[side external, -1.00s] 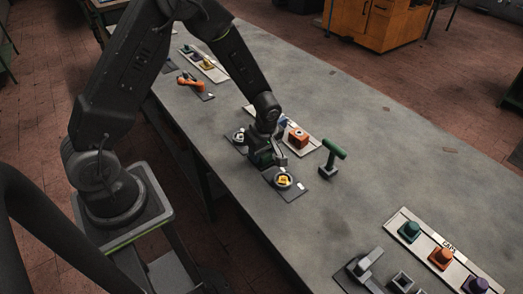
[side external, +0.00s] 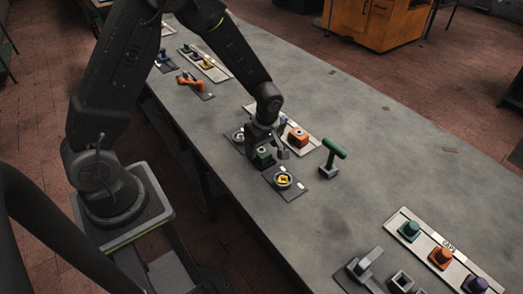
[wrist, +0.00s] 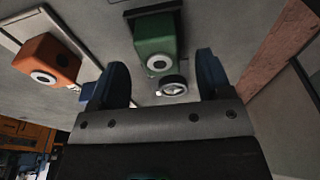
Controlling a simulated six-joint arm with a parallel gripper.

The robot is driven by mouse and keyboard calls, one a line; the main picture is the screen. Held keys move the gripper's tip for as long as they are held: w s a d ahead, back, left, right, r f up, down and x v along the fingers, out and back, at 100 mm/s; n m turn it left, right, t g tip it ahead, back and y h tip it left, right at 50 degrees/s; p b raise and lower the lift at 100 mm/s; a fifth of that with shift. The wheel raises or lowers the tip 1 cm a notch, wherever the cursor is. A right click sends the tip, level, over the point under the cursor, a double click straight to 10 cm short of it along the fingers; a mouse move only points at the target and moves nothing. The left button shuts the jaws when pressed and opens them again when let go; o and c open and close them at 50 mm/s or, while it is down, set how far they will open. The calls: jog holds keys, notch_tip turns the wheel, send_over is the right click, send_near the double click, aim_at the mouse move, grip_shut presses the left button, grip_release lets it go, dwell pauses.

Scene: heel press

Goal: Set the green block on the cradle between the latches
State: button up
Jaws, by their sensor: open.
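The green block (side external: 264,158), with a white ring on one face, sits low on a dark plate at the near edge of the bench. In the wrist view the green block (wrist: 156,42) lies ahead of the fingers, against a dark fixture (wrist: 150,9) that I take for the cradle. The block hides most of it, and I cannot make out the latches. My gripper (side external: 270,143) is just above the block. In the wrist view my gripper (wrist: 161,68) has its two blue fingers wide apart with nothing held between them.
An orange block (side external: 298,137) stands on a pale strip behind the gripper. A green T-handle (side external: 332,155) rises to the right.

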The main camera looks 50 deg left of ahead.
notch_tip(320, 180, up, 11)
jog(key=d, duration=0.1)
jog(key=shift+d+f, duration=0.15)
jog(key=shift+d, duration=0.2)
jog(key=s+d+r+m+t+h, duration=0.1)
jog(key=s+r+m+t, duration=0.4)
jog(key=s+r+m, duration=1)
jog(key=s+d+m, duration=0.1)
jog(key=s+m, duration=0.2)
jog(key=shift+d+t+h, duration=0.3)
jog(key=shift+d+h, duration=0.1)
